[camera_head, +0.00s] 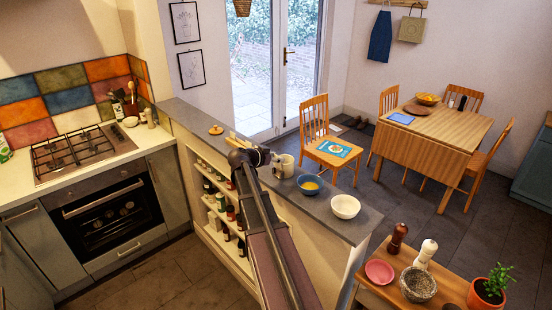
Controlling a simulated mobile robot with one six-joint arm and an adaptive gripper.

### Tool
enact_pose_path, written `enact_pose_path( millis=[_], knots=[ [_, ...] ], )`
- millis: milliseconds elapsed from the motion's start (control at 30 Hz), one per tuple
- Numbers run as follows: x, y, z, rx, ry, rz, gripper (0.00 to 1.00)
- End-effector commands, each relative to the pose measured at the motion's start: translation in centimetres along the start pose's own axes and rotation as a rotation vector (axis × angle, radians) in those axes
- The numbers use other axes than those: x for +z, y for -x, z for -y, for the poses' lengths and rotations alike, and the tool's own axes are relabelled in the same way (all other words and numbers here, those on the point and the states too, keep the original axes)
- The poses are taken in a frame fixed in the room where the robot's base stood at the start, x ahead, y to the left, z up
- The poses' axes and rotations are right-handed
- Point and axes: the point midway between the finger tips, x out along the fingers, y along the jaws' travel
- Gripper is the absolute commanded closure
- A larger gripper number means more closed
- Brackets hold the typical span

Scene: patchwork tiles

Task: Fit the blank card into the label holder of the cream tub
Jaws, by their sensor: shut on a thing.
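The cream tub (286,168) stands on the grey top of the half wall, just right of my gripper. My gripper (273,158) is at the end of my dark arm, low over the ledge and pointing right at the tub's left side. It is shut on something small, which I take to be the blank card. The card itself is too small or hidden to make out. The tub's label holder cannot be made out either. I cannot tell whether gripper or card touches the tub.
A blue bowl (310,184) with yellow contents and a white bowl (345,206) stand on the ledge (330,228) right of the tub. A pale, tan-edged item (237,139) is behind my arm. A small round wooden item (216,130) lies farther left. Shelves with jars are below.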

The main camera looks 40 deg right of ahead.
Motion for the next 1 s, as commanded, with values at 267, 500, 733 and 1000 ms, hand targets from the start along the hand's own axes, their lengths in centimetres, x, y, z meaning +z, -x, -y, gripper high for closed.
enact_pose_path(
  millis=[267,500,733,1000],
  knots=[
    [0.0,0.0,0.0,0.000,0.000,0.000,0.55],
    [0.4,-0.2,0.0,0.000,0.000,0.000,0.55],
    [0.8,-0.3,0.0,0.000,0.000,0.000,0.55],
    [1.2,-0.5,0.0,0.000,0.000,0.000,0.55]
  ],
)
